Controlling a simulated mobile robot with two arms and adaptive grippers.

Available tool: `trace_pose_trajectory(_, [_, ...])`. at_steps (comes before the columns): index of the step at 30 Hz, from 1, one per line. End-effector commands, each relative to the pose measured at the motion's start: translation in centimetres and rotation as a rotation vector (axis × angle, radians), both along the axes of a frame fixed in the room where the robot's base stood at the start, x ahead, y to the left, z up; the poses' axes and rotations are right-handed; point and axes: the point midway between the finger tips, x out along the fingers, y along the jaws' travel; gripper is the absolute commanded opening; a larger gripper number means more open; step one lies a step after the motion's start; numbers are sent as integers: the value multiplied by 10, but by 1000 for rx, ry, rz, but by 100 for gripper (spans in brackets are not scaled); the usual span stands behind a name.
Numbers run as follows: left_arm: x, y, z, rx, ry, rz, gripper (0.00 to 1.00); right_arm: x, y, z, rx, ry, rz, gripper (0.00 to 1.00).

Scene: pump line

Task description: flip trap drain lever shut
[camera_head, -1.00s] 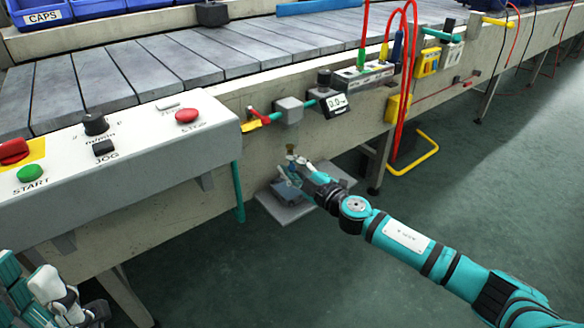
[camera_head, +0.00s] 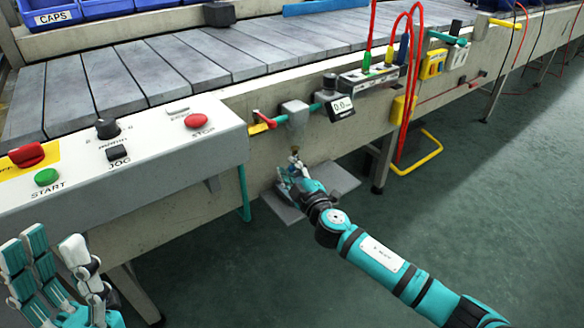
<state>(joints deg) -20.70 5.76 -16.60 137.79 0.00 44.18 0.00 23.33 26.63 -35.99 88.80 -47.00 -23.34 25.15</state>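A grey block-shaped unit (camera_head: 294,113) sits on the side of the conveyor frame, with a small brass-coloured fitting (camera_head: 295,153) below it. I cannot tell for certain which part is the trap drain lever; it may be partly hidden by my gripper. My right gripper (camera_head: 288,172) is just below the brass fitting, at or very near it. Contact and finger opening are too small to make out. My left gripper (camera_head: 52,250) is at the lower left, away from the unit, with its fingers spread upward and empty.
A red-handled valve with a yellow part (camera_head: 263,124) is left of the grey unit. A gauge (camera_head: 342,107) is right of it. The control panel (camera_head: 120,165) stands out at left. Red hoses (camera_head: 408,90) hang at right. A grey plate (camera_head: 335,180) lies below.

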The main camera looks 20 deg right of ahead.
Motion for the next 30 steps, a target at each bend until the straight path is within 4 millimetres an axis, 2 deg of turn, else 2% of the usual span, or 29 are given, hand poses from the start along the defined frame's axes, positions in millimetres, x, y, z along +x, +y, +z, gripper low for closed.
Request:
trace_pose_trajectory(1, [0, 0, -1, 0, 0, 0, 38, -1, -1, -4, -1, 7, -3, 30])
trace_pose_trajectory(14, [0, 0, -1, 0, 2, -2, 38, -4, -3, -1, -2, 1, -4, 30])
trace_pose_trajectory(17, [0, 0, -1, 0, 1, -2, 38, -16, -4, -2, -1, 2, -3, 30])
trace_pose_trajectory(27, [0, 0, -1, 0, 1, -1, 38, -87, -13, -3, -1, 5, -2, 30])
trace_pose_trajectory(30, [0, 0, 0, 0, 0, -1, 38, -102, -16, -2, -2, 4, -3, 30])
